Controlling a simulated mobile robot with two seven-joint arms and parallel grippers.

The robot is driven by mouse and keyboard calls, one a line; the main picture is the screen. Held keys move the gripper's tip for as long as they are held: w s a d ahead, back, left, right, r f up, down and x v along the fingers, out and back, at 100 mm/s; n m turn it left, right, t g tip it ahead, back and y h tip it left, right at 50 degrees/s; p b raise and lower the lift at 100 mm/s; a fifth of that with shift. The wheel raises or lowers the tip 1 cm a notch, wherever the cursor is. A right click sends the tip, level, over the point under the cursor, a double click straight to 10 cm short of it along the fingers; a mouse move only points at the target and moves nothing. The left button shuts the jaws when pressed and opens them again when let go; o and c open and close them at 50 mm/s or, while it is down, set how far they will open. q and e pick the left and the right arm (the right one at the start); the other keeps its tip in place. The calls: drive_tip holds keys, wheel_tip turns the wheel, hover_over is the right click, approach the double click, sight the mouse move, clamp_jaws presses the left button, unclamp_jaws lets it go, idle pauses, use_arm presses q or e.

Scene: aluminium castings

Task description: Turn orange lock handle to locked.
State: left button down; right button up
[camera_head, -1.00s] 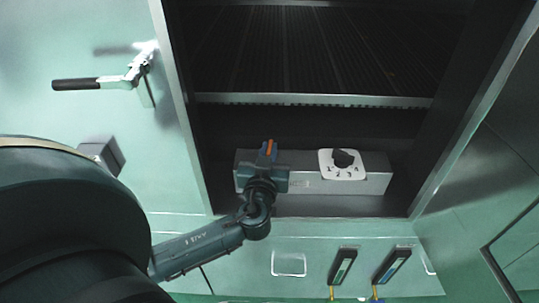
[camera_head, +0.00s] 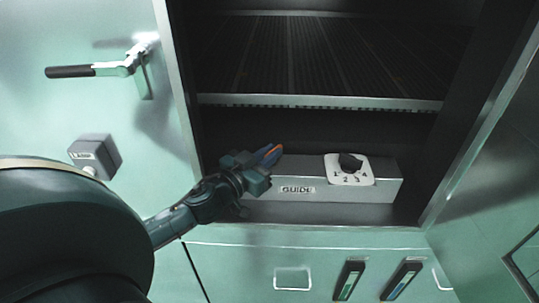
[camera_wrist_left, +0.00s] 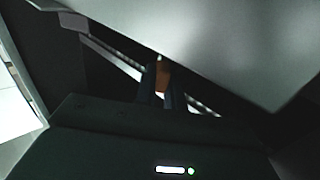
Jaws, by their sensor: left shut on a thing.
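The orange lock handle (camera_head: 272,151) shows as a small orange piece between the fingertips of my left gripper (camera_head: 268,156), at the left end of the grey box in the cabinet's lower opening. The gripper is shut on the handle and tilted up to the right. In the left wrist view the orange handle (camera_wrist_left: 163,75) also sits between the two dark fingers (camera_wrist_left: 160,85). The handle's base and any lock markings are hidden by the gripper. My right gripper is not in view.
The grey box (camera_head: 340,193) carries a "GUIDE" label and a white numbered dial (camera_head: 349,169) with a black knob. A dark shelf (camera_head: 320,101) lies above. A lever door handle (camera_head: 98,69) is at upper left. Two slim dark handles (camera_head: 347,280) sit below.

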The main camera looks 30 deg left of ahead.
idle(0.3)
use_arm(q)
drive_tip(key=c, duration=1.5)
unclamp_jaws()
wheel_tip(320, 180, up, 10)
drive_tip(key=shift+r+p, duration=0.1)
drive_tip(key=shift+p, duration=0.95)
